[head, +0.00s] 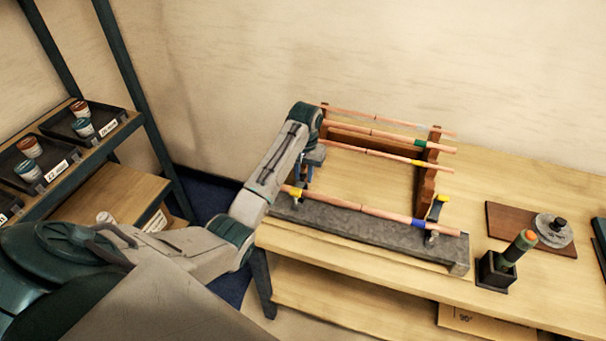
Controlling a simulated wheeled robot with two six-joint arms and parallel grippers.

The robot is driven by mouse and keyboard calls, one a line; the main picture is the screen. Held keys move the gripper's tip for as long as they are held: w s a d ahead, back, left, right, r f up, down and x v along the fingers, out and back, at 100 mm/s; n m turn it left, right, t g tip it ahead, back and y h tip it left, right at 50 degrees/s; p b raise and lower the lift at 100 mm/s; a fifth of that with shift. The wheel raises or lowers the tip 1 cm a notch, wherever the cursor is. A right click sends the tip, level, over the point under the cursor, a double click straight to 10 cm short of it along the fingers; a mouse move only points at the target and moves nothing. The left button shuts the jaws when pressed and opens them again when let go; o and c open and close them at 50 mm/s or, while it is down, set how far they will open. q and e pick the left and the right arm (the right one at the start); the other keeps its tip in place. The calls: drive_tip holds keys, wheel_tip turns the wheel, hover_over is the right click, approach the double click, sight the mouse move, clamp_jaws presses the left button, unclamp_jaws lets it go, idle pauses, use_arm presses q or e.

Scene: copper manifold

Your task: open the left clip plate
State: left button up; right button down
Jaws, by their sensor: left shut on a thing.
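The grey clamp bar (365,228) lies along the front of the workbench with a copper pipe (350,205) running above it. My right gripper is not in view.
More copper pipes (375,152) with coloured bands rest on brown wooden racks (428,178) behind. A torch-like tool in a black holder (494,270) and a brown board (510,225) with a grey disc stand at right. A shelf with jars (30,147) is at left.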

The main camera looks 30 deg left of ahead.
use_arm(q)
drive_tip(key=shift+w+a+f+g, duration=0.1)
drive_tip(key=shift+w+f+g, duration=0.05)
drive_tip(key=shift+w+g, duration=0.3)
drive_tip(key=shift+w+f+g, duration=0.1)
drive_tip(key=shift+w+g, duration=0.2)
drive_tip(key=shift+g, duration=0.05)
drive_tip(key=shift+c, duration=0.2)
drive_tip(key=shift+w+a+f+g+h, duration=0.2)
drive_tip(key=shift+w+f+g+h, duration=0.1)
drive_tip(key=shift+w+f+g, duration=0.25)
drive_tip(key=shift+c, duration=0.5)
drive_tip(key=shift+r, duration=0.1)
